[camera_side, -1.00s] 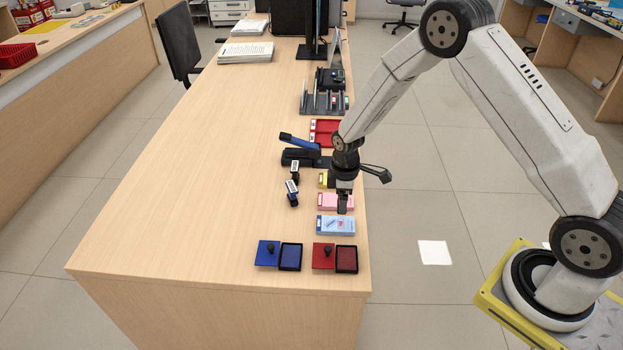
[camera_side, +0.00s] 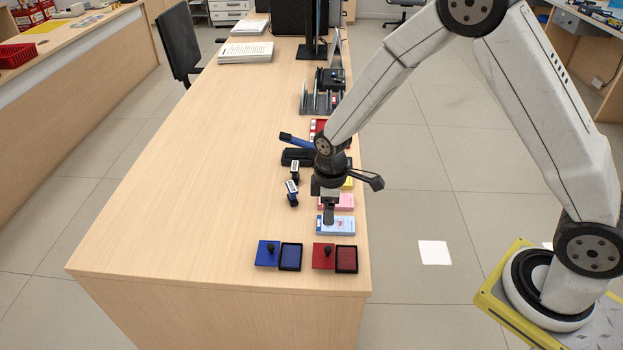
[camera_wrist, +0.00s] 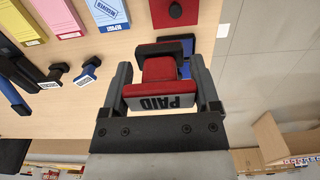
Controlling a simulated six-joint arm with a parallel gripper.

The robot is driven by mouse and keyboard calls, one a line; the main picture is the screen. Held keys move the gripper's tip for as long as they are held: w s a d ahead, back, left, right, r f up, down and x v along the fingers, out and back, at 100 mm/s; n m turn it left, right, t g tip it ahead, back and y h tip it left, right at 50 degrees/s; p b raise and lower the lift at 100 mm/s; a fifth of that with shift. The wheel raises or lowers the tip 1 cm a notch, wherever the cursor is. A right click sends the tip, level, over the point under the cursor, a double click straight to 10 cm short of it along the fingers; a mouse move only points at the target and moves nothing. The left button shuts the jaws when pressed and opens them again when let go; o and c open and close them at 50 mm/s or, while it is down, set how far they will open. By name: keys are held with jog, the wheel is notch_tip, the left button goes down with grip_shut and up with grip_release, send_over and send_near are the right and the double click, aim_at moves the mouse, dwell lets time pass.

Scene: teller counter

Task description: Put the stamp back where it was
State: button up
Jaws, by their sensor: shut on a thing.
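My gripper (camera_wrist: 161,78) is shut on a stamp with a red body and a "PAID" label (camera_wrist: 160,103), seen close up in the wrist view. In the side view my gripper (camera_side: 328,218) is above the light blue pad of slips (camera_side: 343,226) near the right edge of the counter. The held stamp is hard to make out there. Two other stamps, one black (camera_wrist: 55,75) and one blue (camera_wrist: 88,70), lie on the counter; in the side view they are left of my gripper (camera_side: 292,187).
A red ink pad (camera_side: 346,259) with its lid (camera_side: 324,256) and a blue ink pad (camera_side: 291,257) with its lid (camera_side: 267,253) lie nearer the front edge. A pink pad (camera_side: 345,202) and a stapler-like black and blue device (camera_side: 298,155) are behind.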

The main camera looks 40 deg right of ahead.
jog(key=shift+w+a+f, duration=0.2)
jog(key=shift+w+f, duration=1.35)
jog(key=shift+w, duration=0.65)
jog(key=shift+w+a+f, duration=0.25)
jog(key=shift+w+f, duration=1.35)
jog(key=shift+w, duration=0.6)
jog(key=shift+w+a+f, duration=0.2)
jog(key=shift+w+f, duration=1.35)
jog(key=shift+w, duration=0.65)
jog(key=shift+w+f, duration=0.2)
jog(key=shift+f, duration=1.55)
jog(key=shift+f, duration=0.15)
jog(key=o, duration=0.8)
